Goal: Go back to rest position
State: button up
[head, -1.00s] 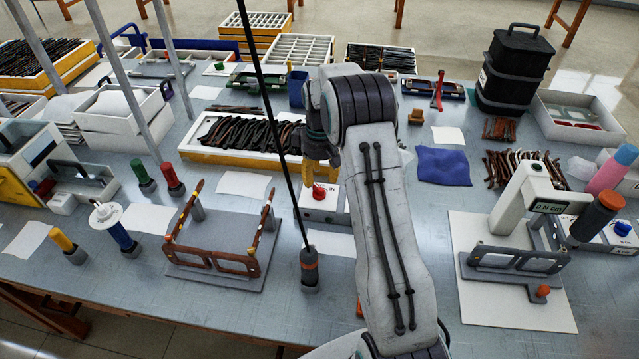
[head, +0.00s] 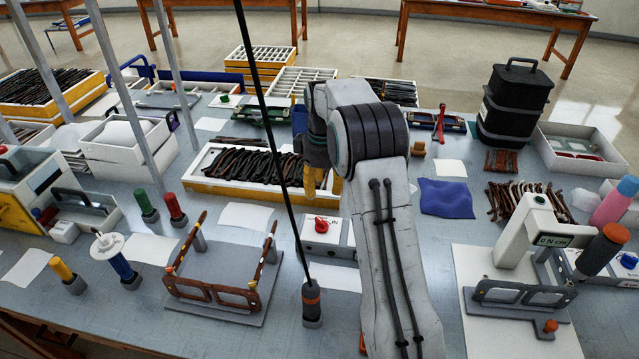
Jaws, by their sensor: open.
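My arm rises from the bottom of the head view and bends over the middle of the bench. My gripper (head: 317,188) hangs below the bend, with a yellow finger showing; much of it is hidden behind my arm. It is open and sits above and behind the white box with a red knob (head: 321,226), apart from it as far as I can tell. A brown eyeglass frame (head: 215,294) rests on a grey fixture (head: 235,262) to the left. Another dark frame (head: 524,294) sits at the measuring device (head: 530,225) on the right.
A yellow-edged tray of dark temple pieces (head: 240,187) lies behind my gripper. A hanging black cable ends in a grey-and-orange tool (head: 312,303) left of my arm. A blue cloth (head: 446,198) lies right.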

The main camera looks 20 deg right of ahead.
dwell(0.3)
jog(key=s+f+m, duration=0.2)
jog(key=f, duration=0.1)
jog(key=s+a+f+m+g, duration=0.1)
jog(key=s+f+m, duration=0.1)
jog(key=shift+f, duration=0.2)
jog(key=s+a+r, duration=0.3)
jog(key=s, duration=0.6)
jog(key=s+a+r+t, duration=0.1)
jog(key=s+a+r, duration=0.2)
jog(key=s, duration=0.5)
jog(key=s+a+r, duration=0.2)
jog(key=s+r, duration=0.1)
jog(key=s, duration=0.6)
jog(key=shift+s+a+r+n+t, duration=0.1)
jog(key=shift+s+a+r+t, duration=0.2)
jog(key=shift+r+t, duration=0.45)
jog(key=shift+s+a+r+n+t, duration=0.15)
jog(key=shift+a+r+t, duration=0.3)
jog(key=shift+r, duration=0.55)
jog(key=shift+s+a+r+n+t, duration=0.1)
jog(key=shift+s+a+r+t, duration=0.2)
jog(key=shift+r+t, duration=0.45)
